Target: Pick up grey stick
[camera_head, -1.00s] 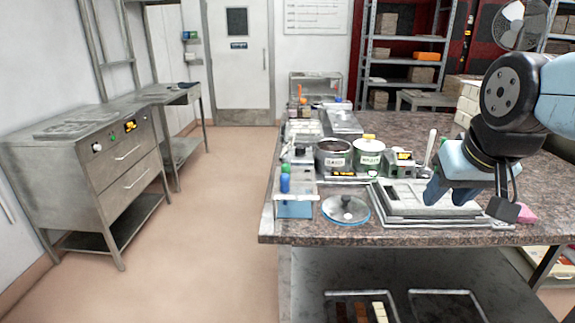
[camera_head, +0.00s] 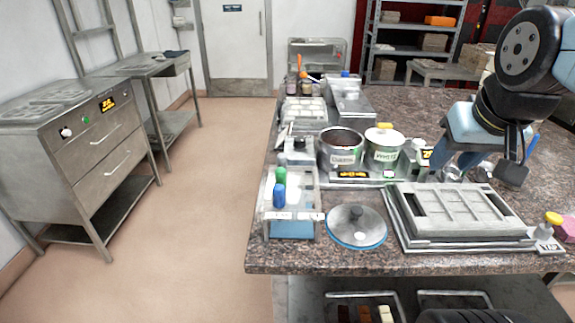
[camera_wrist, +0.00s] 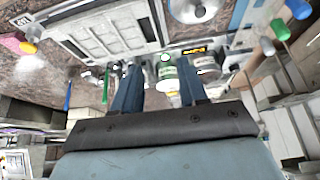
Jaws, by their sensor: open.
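My gripper (camera_head: 457,163) is open, with blue fingers pointing down behind the grey mould tray at the right of the head view. In the wrist view the two fingers of my gripper (camera_wrist: 158,84) stand apart with nothing held between them. I cannot clearly make out the grey stick in either current view; my gripper covers part of the worktop. In the wrist view a blue stick (camera_wrist: 68,95) and a green stick (camera_wrist: 106,86) stand left of the fingers.
The mould tray (camera_head: 462,212) lies near the worktop's front edge, with a round lid (camera_head: 356,226) to its left. Two labelled pots (camera_head: 341,151) stand left of my gripper. The aisle floor at left is clear.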

